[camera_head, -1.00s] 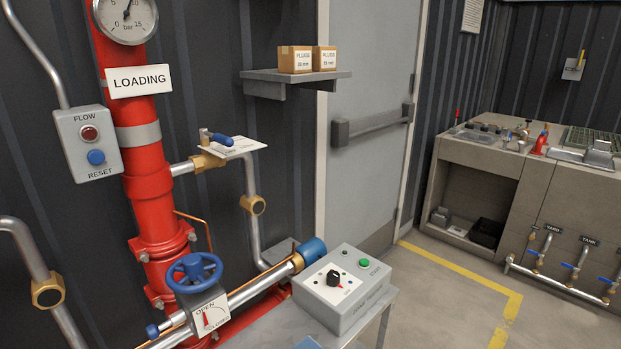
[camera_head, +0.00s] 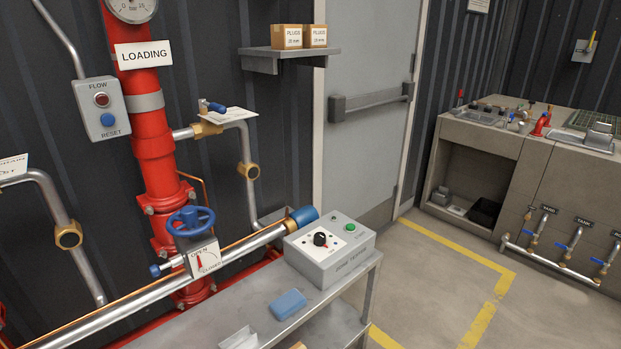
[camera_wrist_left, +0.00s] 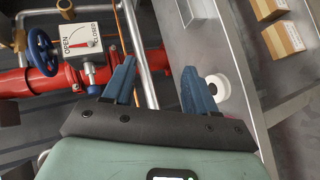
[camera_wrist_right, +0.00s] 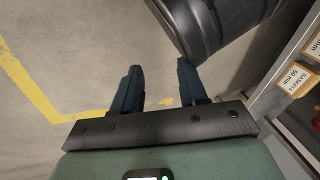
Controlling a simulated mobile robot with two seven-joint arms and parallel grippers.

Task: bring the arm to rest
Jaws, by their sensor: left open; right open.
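Neither gripper shows in the head view. In the left wrist view my left gripper (camera_wrist_left: 158,88) is open, with its two blue fingers apart and nothing between them. Beyond its fingers are the valve with the OPEN/CLOSED plate (camera_wrist_left: 80,40), its blue handwheel (camera_wrist_left: 42,52) and a grey shelf surface (camera_wrist_left: 195,50). In the right wrist view my right gripper (camera_wrist_right: 158,88) is open and empty, with the concrete floor beyond its fingers. A dark rounded body stands just past its right finger.
The grey bench (camera_head: 215,325) carries a control box (camera_head: 330,252) and a blue block (camera_head: 288,304). The red riser (camera_head: 157,165) and the pipes line the wall at left. A sink counter (camera_head: 480,140) stands at right. The floor (camera_head: 430,270) between is clear.

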